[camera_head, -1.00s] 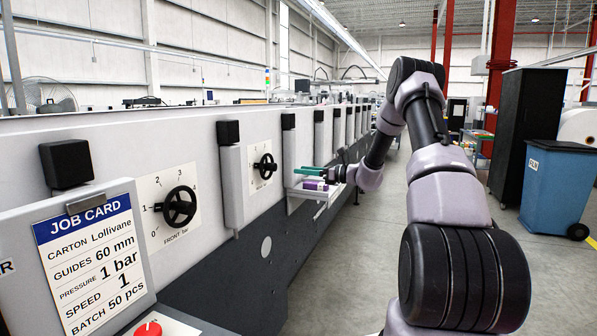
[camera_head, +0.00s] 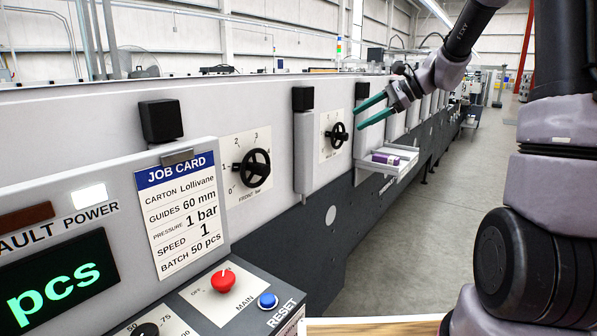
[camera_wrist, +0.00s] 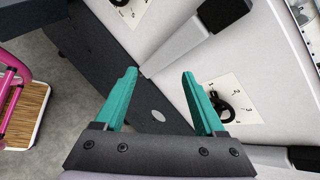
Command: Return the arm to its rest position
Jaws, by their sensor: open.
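My gripper (camera_head: 370,108) is open, its two teal fingers spread with nothing between them. In the head view it hangs in the air in front of the machine's side, above a small shelf (camera_head: 366,166) and near a black handwheel (camera_head: 337,135). A purple carton (camera_head: 386,158) lies on that shelf, apart from the fingers. In the wrist view my gripper (camera_wrist: 155,95) points at the machine's pale panel, with a handwheel (camera_wrist: 222,108) beyond the right finger. My arm is bent, its upper links on the right of the head view.
The long folder gluer (camera_head: 80,110) runs along the left. A control panel with a job card (camera_head: 182,212), red knob (camera_head: 223,281) and blue reset button (camera_head: 267,300) is close by. A pink frame (camera_wrist: 8,100) shows in the wrist view. The aisle floor (camera_head: 400,250) is clear.

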